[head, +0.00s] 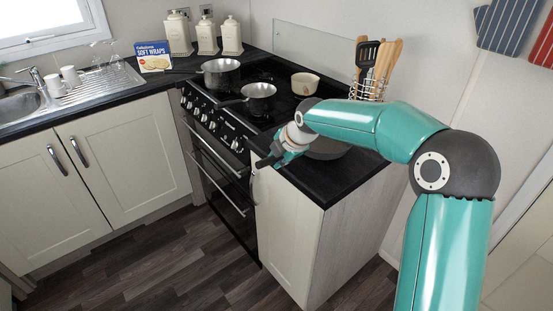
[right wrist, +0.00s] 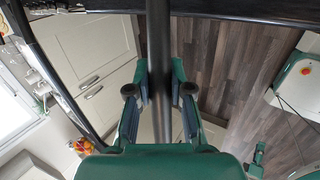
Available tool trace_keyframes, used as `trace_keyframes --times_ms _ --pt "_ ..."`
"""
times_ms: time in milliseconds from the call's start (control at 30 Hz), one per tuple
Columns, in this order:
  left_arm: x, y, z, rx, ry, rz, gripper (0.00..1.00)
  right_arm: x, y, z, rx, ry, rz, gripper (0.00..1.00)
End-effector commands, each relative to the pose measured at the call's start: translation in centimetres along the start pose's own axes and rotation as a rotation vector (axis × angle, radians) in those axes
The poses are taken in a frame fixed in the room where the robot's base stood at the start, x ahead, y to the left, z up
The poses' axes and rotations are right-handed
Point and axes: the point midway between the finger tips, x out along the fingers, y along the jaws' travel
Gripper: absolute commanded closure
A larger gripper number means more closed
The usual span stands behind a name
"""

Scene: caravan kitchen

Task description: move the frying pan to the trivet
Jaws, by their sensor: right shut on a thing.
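The frying pan (head: 326,149) shows in the head view as a grey round shape on or just above the dark worktop right of the hob, partly hidden by my right arm. My right gripper (head: 270,160) is at the front edge of that worktop. In the right wrist view, the pan's long dark handle (right wrist: 158,45) runs between the two fingers of my right gripper (right wrist: 160,92), which is shut on it. I cannot make out the trivet; the arm and pan hide part of the worktop.
Two saucepans (head: 221,73) (head: 260,97) and a cream bowl (head: 305,84) stand on the hob. A utensil holder (head: 368,88) stands at the back of the right worktop. The worktop's front right part (head: 330,185) is clear. A sink (head: 20,103) is at left.

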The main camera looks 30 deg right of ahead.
Motion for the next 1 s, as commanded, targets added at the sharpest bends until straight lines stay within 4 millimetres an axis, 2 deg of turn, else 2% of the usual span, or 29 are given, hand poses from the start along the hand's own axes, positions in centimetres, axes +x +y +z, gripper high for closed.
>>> trace_keyframes --times_ms 100,133,267,667,833,1000 --pt "0.0 0.0 0.0 0.000 0.000 0.000 0.60 0.0 -0.1 -0.1 0.003 0.002 -0.002 1.00" --pt "0.0 0.0 0.0 0.000 0.000 0.000 0.60 0.2 -0.2 -0.1 0.006 0.004 -0.008 0.75" --pt "0.0 0.0 0.0 0.000 0.000 0.000 0.60 0.1 -0.2 -0.1 0.005 0.004 -0.007 0.55" --pt "0.1 0.0 0.0 0.000 0.000 0.000 0.60 -0.5 -0.1 -0.1 0.004 0.002 -0.003 0.55" --pt "0.3 -0.1 0.0 0.000 0.000 0.000 0.60 -2.6 0.0 -0.1 0.004 0.002 0.000 0.55" --pt "0.5 -0.2 0.0 0.000 0.000 0.000 0.60 -6.1 0.0 0.0 0.005 0.002 0.000 0.55"
